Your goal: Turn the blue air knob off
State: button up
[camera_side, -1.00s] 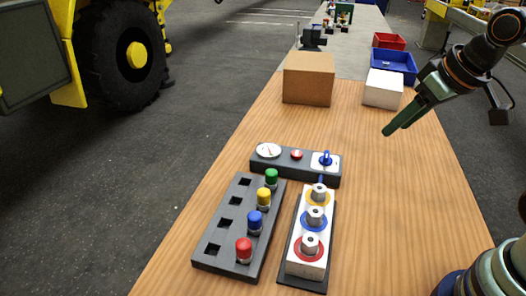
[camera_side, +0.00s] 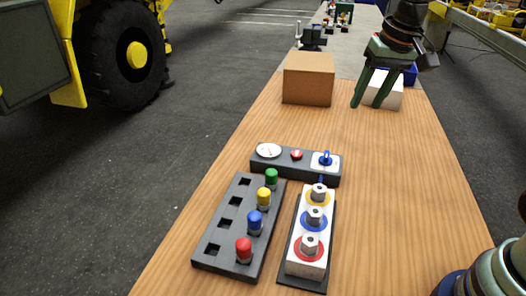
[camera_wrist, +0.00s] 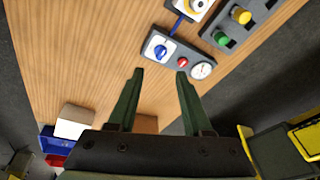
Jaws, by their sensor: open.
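The blue air knob (camera_side: 326,158) sits on a white plate at the right end of a dark control panel (camera_side: 283,171). A round gauge (camera_side: 268,150) and a red button (camera_side: 296,154) are on the same panel. The knob also shows in the wrist view (camera_wrist: 160,51), ahead of the left finger. My gripper (camera_side: 366,106) is open and empty, with its fingers pointing down. It is above the table, beyond the panel and apart from the knob. In the wrist view my gripper (camera_wrist: 159,73) has its two green fingers spread, with the panel past their tips.
A dark rack (camera_side: 230,232) with coloured pegs and a white block (camera_side: 305,262) with several ringed fittings stand nearer the camera. A cardboard box (camera_side: 308,78), a white box (camera_side: 396,98) and a blue bin (camera_side: 411,75) stand behind.

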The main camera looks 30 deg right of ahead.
aim_at(327, 153)
jog(key=w+f+m+g, duration=0.3)
jog(key=w+f+m, duration=0.2)
jog(key=w+f, duration=0.4)
jog(key=f, duration=0.7)
jog(key=d+f, duration=0.1)
jog(key=f, duration=0.3)
jog(key=shift+w, duration=0.35)
grip_shut()
